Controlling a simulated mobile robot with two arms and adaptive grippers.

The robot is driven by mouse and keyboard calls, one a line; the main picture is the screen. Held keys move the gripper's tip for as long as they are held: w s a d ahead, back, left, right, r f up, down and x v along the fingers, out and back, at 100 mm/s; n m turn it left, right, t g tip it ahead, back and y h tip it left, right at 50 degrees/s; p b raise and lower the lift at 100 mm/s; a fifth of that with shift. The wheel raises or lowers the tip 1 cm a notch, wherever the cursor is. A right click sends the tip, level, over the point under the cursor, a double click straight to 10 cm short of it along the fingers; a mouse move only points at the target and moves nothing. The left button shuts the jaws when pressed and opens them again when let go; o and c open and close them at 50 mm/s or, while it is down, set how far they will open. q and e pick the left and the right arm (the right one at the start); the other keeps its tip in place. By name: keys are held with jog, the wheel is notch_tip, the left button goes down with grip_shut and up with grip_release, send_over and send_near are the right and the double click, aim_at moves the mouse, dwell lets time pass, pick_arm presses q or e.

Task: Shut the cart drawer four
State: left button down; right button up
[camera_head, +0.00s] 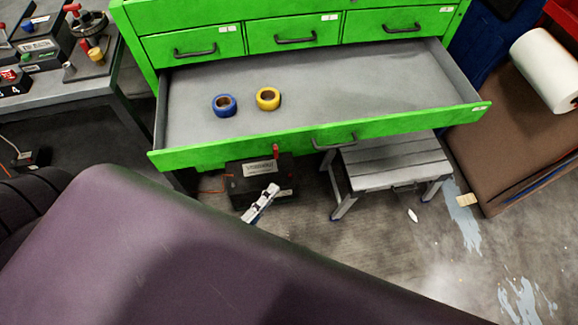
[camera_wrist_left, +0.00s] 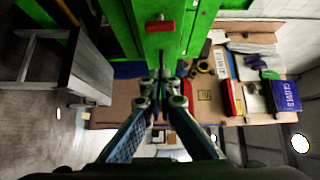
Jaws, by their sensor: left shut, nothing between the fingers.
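The green cart's wide drawer, drawer four (camera_head: 400,127), stands pulled far out below a row of three smaller shut drawers. Its grey inside shows, with a blue tape roll (camera_head: 224,105) and a yellow tape roll (camera_head: 267,99) lying in it. A dark handle (camera_head: 335,139) is on its front. My left gripper (camera_head: 262,203) is low in front of the drawer front, partly hidden. In the left wrist view its fingers (camera_wrist_left: 160,84) are shut and empty, pointing toward green cart surfaces. Contact with the drawer cannot be told. My right gripper is not in view.
A grey step stool (camera_head: 395,160) stands under the drawer's right part. A black box (camera_head: 258,180) is below its left part. A workbench (camera_head: 75,95) is at the left. A brown surface with a white roll (camera_head: 545,68) is at the right. Floor at lower right is open.

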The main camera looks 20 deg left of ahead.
pick_arm(q)
jog(key=p, duration=0.2)
send_near(297, 141)
jog(key=w+d, duration=0.3)
jog(key=d, duration=0.1)
jog(key=shift+w+a+f, duration=0.2)
jog(key=shift+w+a, duration=1.15)
jog(key=shift+a, duration=0.05)
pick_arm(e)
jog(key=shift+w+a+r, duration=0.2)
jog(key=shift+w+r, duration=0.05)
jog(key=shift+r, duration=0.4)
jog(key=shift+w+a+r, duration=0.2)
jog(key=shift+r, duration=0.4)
